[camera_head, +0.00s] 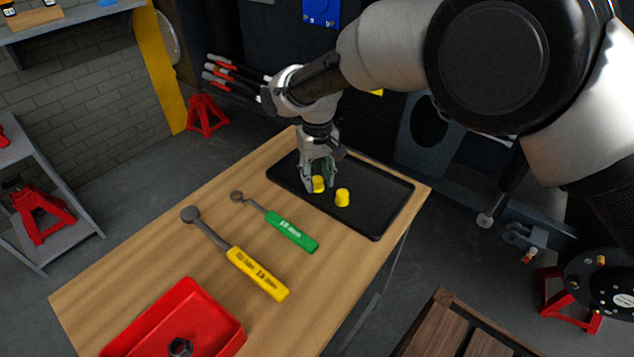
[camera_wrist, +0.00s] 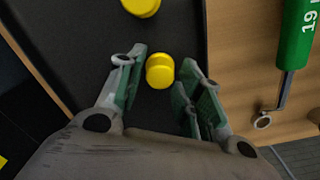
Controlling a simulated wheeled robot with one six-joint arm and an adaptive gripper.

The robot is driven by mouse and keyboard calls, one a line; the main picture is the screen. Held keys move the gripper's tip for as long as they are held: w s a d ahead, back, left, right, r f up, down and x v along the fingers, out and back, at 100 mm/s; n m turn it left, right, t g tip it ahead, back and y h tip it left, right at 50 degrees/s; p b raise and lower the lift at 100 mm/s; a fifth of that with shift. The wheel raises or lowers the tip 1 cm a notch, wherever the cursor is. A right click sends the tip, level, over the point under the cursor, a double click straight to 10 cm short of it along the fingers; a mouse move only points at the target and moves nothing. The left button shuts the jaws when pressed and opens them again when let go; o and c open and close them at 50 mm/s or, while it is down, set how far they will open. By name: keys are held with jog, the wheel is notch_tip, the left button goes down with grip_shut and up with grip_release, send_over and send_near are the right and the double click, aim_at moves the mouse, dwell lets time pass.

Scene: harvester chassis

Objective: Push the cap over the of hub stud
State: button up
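Two yellow caps are on the black tray (camera_head: 376,218) on the wooden table. One cap (camera_head: 318,184) is at my gripper (camera_head: 320,178), and the other cap (camera_head: 342,197) stands just to its right. In the wrist view, the near cap (camera_wrist: 160,71) sits between my open fingers (camera_wrist: 163,62), with a visible gap at least on the right. The other cap (camera_wrist: 141,5) is at the top edge there. A dark round hub (camera_head: 606,281) with small studs is at the far right; a brass-coloured stud (camera_head: 601,260) shows on it.
A green-handled tool (camera_head: 291,231) and a yellow-handled tool (camera_head: 257,273) lie left of the tray. A red bin (camera_head: 166,318) holding a dark nut (camera_head: 180,347) is at the table's near end. Red stands (camera_head: 206,116) are on the floor. A brown wooden surface (camera_head: 455,325) is at the bottom.

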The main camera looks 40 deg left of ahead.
aim_at(317, 179)
jog(key=shift+c, duration=0.2)
jog(key=c, duration=0.5)
jog(key=shift+r, duration=3.05)
